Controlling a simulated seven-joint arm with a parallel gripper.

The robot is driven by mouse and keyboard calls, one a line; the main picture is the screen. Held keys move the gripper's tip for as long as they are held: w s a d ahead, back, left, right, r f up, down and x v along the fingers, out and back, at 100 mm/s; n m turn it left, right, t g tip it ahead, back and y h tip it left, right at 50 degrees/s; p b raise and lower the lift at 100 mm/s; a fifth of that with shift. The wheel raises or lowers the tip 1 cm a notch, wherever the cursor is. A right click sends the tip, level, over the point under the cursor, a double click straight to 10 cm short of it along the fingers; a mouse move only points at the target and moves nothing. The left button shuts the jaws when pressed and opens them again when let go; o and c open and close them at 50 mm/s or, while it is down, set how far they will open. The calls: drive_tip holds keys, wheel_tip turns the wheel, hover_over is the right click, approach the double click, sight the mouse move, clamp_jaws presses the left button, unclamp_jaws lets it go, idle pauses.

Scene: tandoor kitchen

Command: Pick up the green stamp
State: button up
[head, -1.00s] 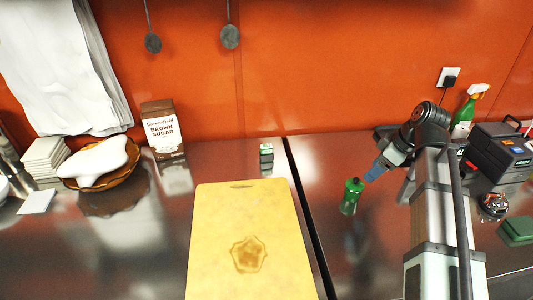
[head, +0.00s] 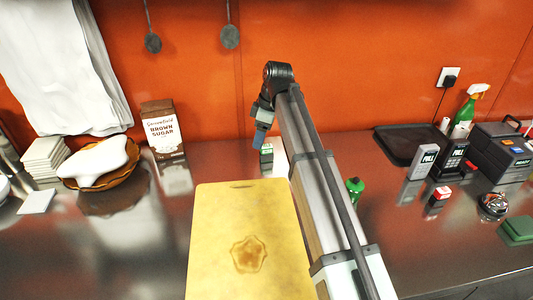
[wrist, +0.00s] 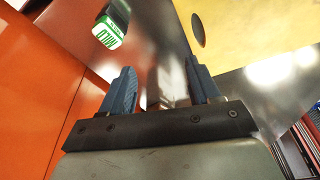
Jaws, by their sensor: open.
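The green stamp (head: 267,149) is a small dark block with a green-and-white label, standing at the back of the counter just behind the cutting board. In the wrist view the stamp (wrist: 110,32) shows at the upper left, its green label face toward me, beyond the left finger. My gripper (head: 258,141) is beside and slightly left of the stamp in the head view, partly overlapping it. In the wrist view my gripper (wrist: 160,78) has its two blue fingers apart with nothing between them. The stamp lies outside the fingers.
A yellow cutting board (head: 222,240) lies in front. A brown sugar box (head: 162,130) stands left. A green bottle (head: 355,187) is right, beside my arm. A red-labelled stamp (head: 440,194), card terminal (head: 452,158) and dark tray (head: 400,145) are farther right. An orange wall (head: 340,70) closes the back.

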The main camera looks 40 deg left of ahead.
drive_tip(key=r+n+t+h, duration=0.1)
drive_tip(key=r+n+h, duration=0.1)
hover_over(266, 145)
drive_tip(key=a, duration=0.1)
drive_tip(key=f, duration=0.4)
drive_tip(key=f+n, duration=0.1)
drive_tip(key=f, duration=0.4)
drive_tip(key=d+f+n, duration=0.1)
drive_tip(key=f, duration=0.4)
drive_tip(key=shift+d, duration=0.1)
drive_tip(key=c, duration=1.1)
